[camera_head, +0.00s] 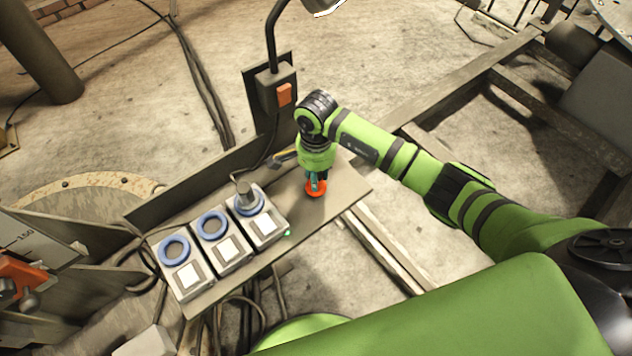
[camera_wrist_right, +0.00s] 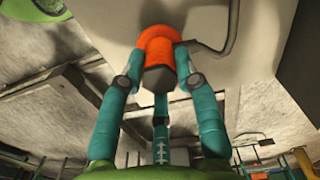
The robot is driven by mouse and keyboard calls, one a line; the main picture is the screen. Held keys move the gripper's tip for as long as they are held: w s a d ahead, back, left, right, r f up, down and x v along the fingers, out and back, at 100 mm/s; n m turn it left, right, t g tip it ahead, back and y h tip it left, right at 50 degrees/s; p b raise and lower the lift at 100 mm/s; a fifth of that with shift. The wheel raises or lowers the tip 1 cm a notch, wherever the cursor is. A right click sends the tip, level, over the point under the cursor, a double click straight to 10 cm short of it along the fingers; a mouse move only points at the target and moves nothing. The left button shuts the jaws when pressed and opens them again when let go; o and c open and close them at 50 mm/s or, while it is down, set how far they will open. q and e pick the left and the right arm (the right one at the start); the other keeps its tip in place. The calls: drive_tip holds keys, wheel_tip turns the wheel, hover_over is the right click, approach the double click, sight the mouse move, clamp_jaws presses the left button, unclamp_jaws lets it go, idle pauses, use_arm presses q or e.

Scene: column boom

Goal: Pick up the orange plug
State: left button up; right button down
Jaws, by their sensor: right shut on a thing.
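The orange plug (camera_head: 316,188) is at the right part of a narrow grey shelf (camera_head: 345,190) in the head view. My right gripper (camera_head: 316,176) reaches down over it from above. In the right wrist view the orange plug (camera_wrist_right: 157,50) has a round flange and a dark end, and the teal fingers of my right gripper (camera_wrist_right: 160,75) close around it from both sides. A dark cable runs from beside the plug. I cannot tell whether the plug touches the shelf. My left gripper is not in view.
Several grey socket boxes with blue rings (camera_head: 213,225) stand on the shelf's left part; a grey plug sits in the right one. A dark post with an orange switch (camera_head: 284,94) and a lamp rises behind. A steel beam (camera_head: 460,80) runs to the upper right.

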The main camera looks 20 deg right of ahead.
drive_tip(key=shift+r, duration=0.1)
drive_tip(key=r, duration=0.4)
drive_tip(key=shift+d+r+b, duration=0.1)
drive_tip(key=shift+d+b, duration=0.25)
drive_tip(key=shift+b, duration=0.05)
drive_tip(key=s+d+r+p, duration=0.1)
drive_tip(key=s+d+r, duration=0.2)
drive_tip(key=d+r, duration=0.7)
drive_tip(key=shift+s+d+r, duration=0.2)
drive_tip(key=shift+s+r, duration=0.2)
drive_tip(key=shift+r, duration=0.4)
drive_tip(key=shift+a, duration=0.1)
